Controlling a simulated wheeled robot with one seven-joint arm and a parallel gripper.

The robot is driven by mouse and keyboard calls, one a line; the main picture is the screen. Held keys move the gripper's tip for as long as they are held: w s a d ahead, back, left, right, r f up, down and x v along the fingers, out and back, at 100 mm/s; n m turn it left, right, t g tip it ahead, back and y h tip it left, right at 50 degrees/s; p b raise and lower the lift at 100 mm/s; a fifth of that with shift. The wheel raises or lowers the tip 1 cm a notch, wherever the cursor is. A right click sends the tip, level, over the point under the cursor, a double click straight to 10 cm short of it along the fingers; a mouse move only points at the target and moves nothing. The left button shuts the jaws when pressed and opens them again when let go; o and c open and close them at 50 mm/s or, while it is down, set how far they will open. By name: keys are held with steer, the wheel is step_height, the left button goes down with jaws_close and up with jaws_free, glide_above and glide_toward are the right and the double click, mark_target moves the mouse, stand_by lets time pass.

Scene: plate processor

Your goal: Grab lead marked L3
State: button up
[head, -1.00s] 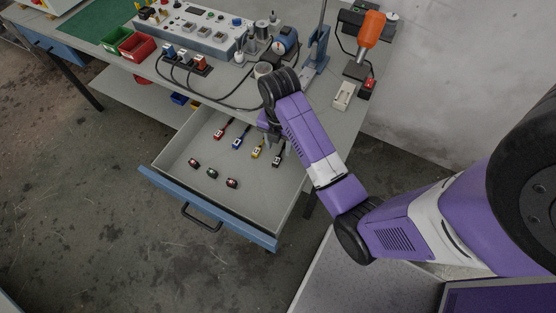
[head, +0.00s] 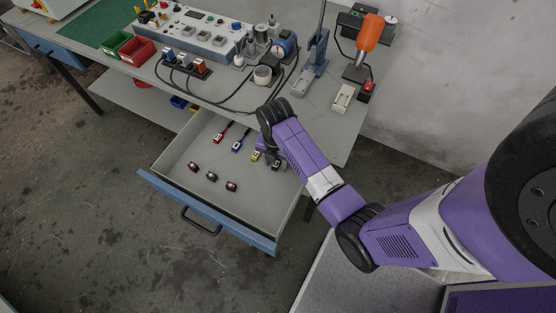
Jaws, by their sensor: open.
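An open drawer (head: 250,196) holds several leads in a row. They are a red lead (head: 219,136), a blue lead (head: 237,145), a yellow lead (head: 255,156) and a black lead (head: 277,165). Each has a pale tag, but the markings are too small to read, so I cannot tell which is L3. My gripper (head: 271,154) is open, low in the drawer over the yellow and black leads. My wrist hides most of it and parts of these two leads. I cannot tell whether it touches either.
Several small dark pieces (head: 212,177) lie nearer the drawer front. The workbench (head: 225,89) above carries a control box (head: 205,34), black cables, a red bin (head: 138,47) and an orange tool (head: 367,33). The drawer's front-right floor is clear.

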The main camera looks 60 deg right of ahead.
jaws_close()
steer(key=shift+r, duration=0.1)
